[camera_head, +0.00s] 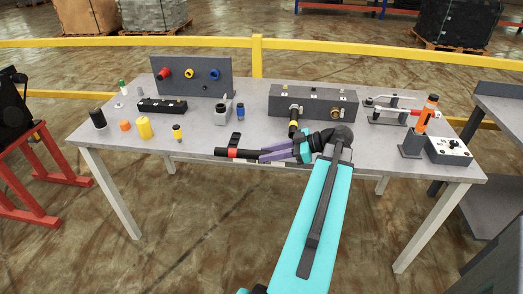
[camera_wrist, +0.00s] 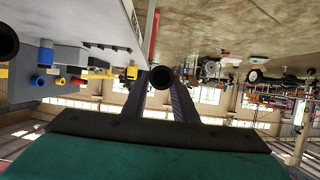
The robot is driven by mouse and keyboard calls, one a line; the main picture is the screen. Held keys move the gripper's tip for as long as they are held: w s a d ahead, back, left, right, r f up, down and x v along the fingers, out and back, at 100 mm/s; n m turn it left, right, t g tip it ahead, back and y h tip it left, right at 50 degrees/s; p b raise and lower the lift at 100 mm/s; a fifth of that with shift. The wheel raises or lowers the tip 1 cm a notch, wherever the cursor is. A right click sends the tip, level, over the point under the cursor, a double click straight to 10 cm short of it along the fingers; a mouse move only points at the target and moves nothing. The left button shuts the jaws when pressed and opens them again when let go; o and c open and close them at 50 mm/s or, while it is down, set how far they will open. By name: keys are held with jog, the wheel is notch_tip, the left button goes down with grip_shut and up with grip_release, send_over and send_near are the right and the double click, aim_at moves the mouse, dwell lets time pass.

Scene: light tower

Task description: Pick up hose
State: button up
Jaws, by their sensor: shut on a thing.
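A black hose end with a red band (camera_head: 233,153) lies just past the fingertips of my gripper (camera_head: 266,153), at the table's front edge. It points left, and its round end shows between the fingers in the wrist view (camera_wrist: 161,77). My gripper reaches in from the right with its purple fingers shut on the hose. The fingers and wrist hide the rest of the hose. I cannot tell whether it touches the table.
A dark grey block (camera_head: 315,101) with fittings stands behind my gripper; a black and yellow piece (camera_head: 293,124) projects from it nearby. A panel with coloured ports (camera_head: 190,75) stands back left. Small coloured parts, including a yellow cylinder (camera_head: 144,127), stand on the table (camera_head: 205,135) at left.

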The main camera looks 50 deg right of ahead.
jog(key=shift+s+a+r, duration=0.1)
jog(key=shift+s+a, duration=0.05)
jog(key=shift+s, duration=0.4)
jog(key=shift+s+a, duration=0.15)
jog(key=shift+s, duration=0.4)
